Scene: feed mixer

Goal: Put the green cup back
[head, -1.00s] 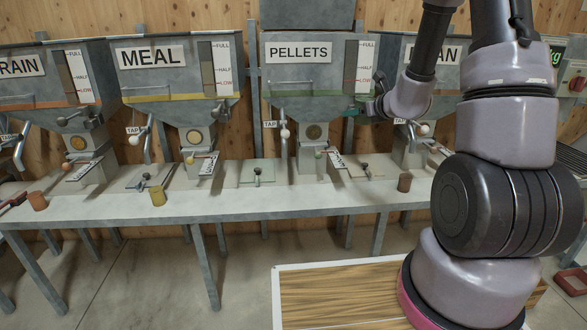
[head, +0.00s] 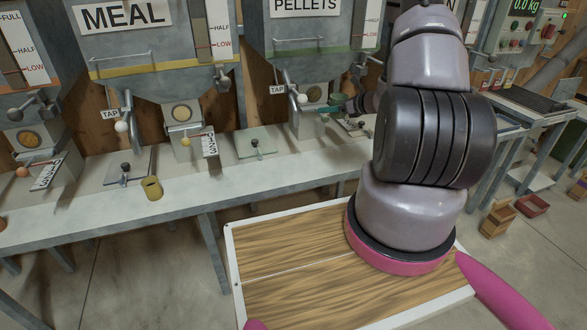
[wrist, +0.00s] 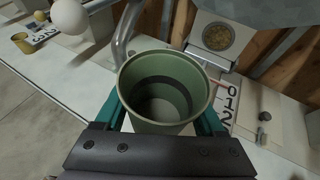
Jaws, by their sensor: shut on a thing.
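The green cup (wrist: 160,68) fills the middle of the wrist view, seen from above into its mouth. Its inside shows darker bands, and no contents can be made out. The teal fingers of my gripper (wrist: 165,108) sit on either side of the cup and are shut on it. In the head view my gripper (head: 328,108) is partly hidden behind my arm, in front of the pellets hopper (head: 325,38). The cup cannot be clearly made out there. A green mat (head: 248,139) lies on the bench below and left of the gripper.
The white-knobbed pellets tap (head: 301,98) is close to my gripper; a white ball knob (wrist: 70,16) looms near the cup in the wrist view. A yellow cup (head: 152,188) stands on the bench (head: 190,183) by the meal hopper (head: 150,45). The bench front is mostly clear.

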